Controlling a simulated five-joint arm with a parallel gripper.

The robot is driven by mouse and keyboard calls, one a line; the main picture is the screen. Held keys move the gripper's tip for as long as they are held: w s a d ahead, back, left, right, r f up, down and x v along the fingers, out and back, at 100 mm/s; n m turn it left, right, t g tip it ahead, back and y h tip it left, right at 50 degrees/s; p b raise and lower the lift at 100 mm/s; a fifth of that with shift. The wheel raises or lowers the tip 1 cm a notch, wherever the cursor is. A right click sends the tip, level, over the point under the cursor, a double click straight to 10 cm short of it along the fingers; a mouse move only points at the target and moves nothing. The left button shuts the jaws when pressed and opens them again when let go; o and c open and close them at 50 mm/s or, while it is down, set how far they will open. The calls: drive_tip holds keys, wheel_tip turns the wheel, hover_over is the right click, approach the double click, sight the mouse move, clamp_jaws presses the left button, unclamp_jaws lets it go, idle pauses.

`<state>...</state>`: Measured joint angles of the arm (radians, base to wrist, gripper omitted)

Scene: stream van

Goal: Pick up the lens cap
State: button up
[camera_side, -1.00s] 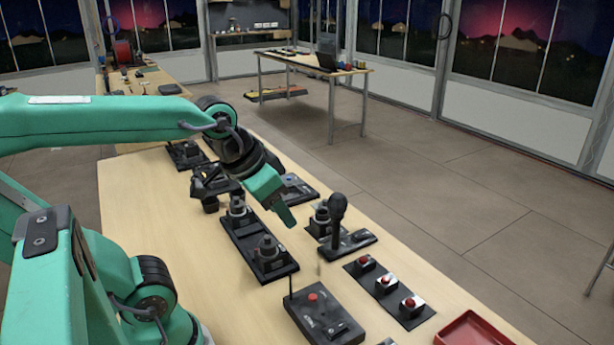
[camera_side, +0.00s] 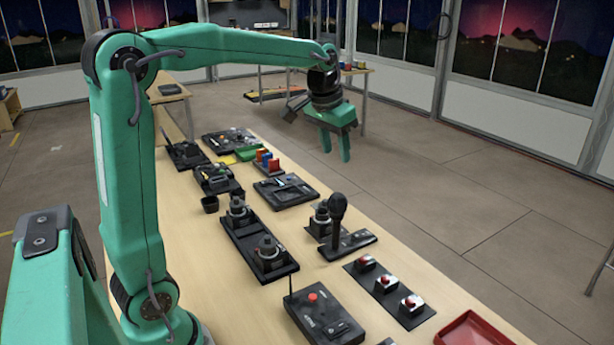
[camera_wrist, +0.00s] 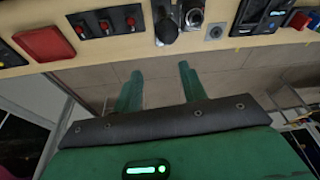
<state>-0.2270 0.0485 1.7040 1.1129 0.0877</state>
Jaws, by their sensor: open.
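My gripper (camera_side: 336,154) is open and empty, raised and hanging fingers-down past the far long edge of the bench in the side view. In the wrist view my gripper (camera_wrist: 160,72) shows two green fingers spread apart, with only floor between them. I cannot pick out the lens cap for certain. A small black round cup-like piece (camera_side: 210,204) stands on the wood at the left of the bench in the side view; I cannot tell whether it is the cap.
The wooden bench holds a black tray with two round knobbed pieces (camera_side: 260,240), a microphone-like stick (camera_side: 338,210), a red-button box (camera_side: 322,318), a red-button strip (camera_side: 388,287) and a red tray (camera_side: 474,330). Bare wood lies along the bench's near side.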

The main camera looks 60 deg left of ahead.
drive_tip(key=w+a+f+g, duration=0.1)
drive_tip(key=w+a+f, duration=0.2)
drive_tip(key=w+a, duration=0.3)
drive_tip(key=n+g, duration=0.2)
approach(324, 201)
drive_tip(key=shift+w+a+h, duration=0.15)
drive_tip(key=shift+w+h, duration=0.25)
drive_tip(key=shift+w, duration=0.05)
drive_tip(key=shift+a+f, duration=0.25)
drive_tip(key=shift+f, duration=0.15)
drive_tip(key=shift+f, duration=0.1)
drive_tip(key=shift+f, duration=1.25)
drive_tip(key=shift+s+f, duration=0.2)
drive_tip(key=shift+f, duration=2.35)
